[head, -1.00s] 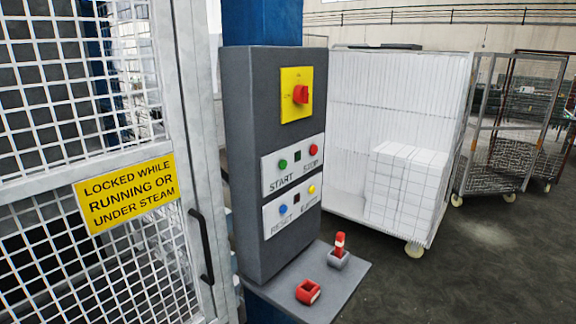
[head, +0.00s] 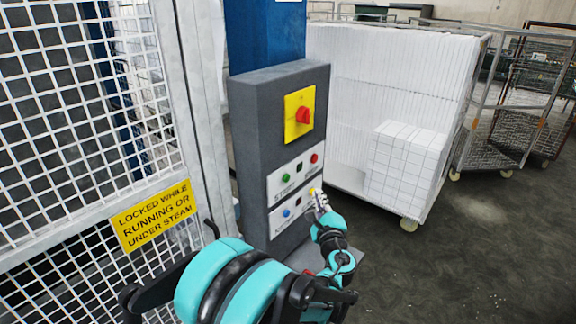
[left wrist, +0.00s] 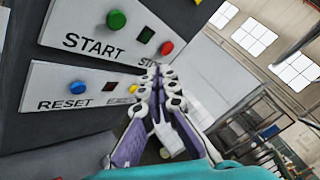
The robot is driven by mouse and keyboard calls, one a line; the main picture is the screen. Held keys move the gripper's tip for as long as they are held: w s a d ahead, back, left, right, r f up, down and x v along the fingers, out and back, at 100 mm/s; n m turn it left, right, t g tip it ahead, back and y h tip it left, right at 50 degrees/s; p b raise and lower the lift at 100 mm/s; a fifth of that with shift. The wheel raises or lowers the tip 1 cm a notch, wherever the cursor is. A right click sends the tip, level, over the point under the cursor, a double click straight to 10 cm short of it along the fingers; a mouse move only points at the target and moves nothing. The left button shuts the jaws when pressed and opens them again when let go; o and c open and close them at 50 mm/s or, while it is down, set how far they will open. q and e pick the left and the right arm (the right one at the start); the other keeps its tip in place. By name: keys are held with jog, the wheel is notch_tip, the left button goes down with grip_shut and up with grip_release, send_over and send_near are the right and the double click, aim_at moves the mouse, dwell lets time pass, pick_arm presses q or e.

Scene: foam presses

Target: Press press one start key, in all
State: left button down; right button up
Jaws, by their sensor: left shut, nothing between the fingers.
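The dark grey control box (head: 262,140) of the press stands in the middle of the head view. Its green START key (head: 286,177) sits on the upper white plate, left of a red STOP key (head: 314,158). In the left wrist view the green START key (left wrist: 116,19) is at the upper left, uncovered. My left gripper (head: 318,196) is shut and empty, in front of the lower plate's right end near the yellow key. In the left wrist view its fingertips (left wrist: 158,72) appear below the red key (left wrist: 166,47). Whether they touch the panel I cannot tell. My right gripper is not in view.
A blue RESET key (head: 285,212) is on the lower plate. The mesh gate (head: 85,130) with a yellow sign (head: 153,215) stands left. A cart of white foam (head: 385,110) stands behind, right.

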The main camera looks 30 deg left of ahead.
aim_at(287, 178)
pick_arm(q)
jog(key=shift+w+d+r+m, duration=0.1)
jog(key=shift+w+r+m, duration=0.1)
jog(key=shift+m, duration=0.1)
jog(key=a, duration=0.8)
jog(key=shift+w+a, duration=0.3)
jog(key=shift+a, duration=0.1)
jog(key=shift+a, duration=0.15)
dwell(1.2)
jog(key=shift+a, duration=0.3)
